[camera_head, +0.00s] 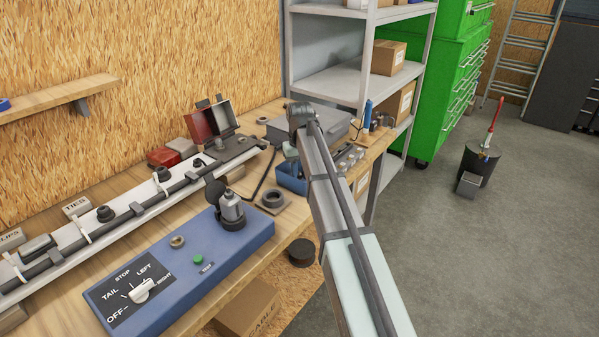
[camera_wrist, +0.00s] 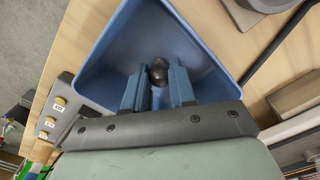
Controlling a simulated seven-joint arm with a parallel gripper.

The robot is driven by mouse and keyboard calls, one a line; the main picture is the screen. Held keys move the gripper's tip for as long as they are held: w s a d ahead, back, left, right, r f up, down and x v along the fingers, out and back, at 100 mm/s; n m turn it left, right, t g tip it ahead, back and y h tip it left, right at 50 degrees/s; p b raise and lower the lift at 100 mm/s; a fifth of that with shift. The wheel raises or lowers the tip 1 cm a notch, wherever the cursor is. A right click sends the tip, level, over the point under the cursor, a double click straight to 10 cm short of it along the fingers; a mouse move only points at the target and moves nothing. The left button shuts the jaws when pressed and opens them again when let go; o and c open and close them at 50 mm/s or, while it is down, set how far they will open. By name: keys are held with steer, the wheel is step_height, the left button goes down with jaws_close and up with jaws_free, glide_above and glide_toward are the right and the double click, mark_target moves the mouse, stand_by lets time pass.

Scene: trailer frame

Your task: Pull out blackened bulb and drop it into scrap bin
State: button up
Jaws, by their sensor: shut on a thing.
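The blackened bulb (camera_wrist: 158,72) is a dark, rounded thing between the fingertips in the wrist view. My gripper (camera_wrist: 158,84) is shut on it and holds it over the opening of a blue bin (camera_wrist: 205,42), which I take for the scrap bin. The bin's sloping walls surround the fingers in the picture; how deep the bulb hangs is unclear. In the head view the blue bin (camera_head: 289,184) stands on the bench beside my arm, partly covered by it. The bulb and my fingertips cannot be made out there.
A blue tester box (camera_head: 185,272) with a dial and a fixture lies at the bench front. An open red lamp housing (camera_head: 208,122) stands behind the trailer light bar (camera_head: 135,215).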

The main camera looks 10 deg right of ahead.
steer(key=o, duration=1.2)
steer(key=shift+r, duration=0.1)
steer(key=shift+r, duration=3.4)
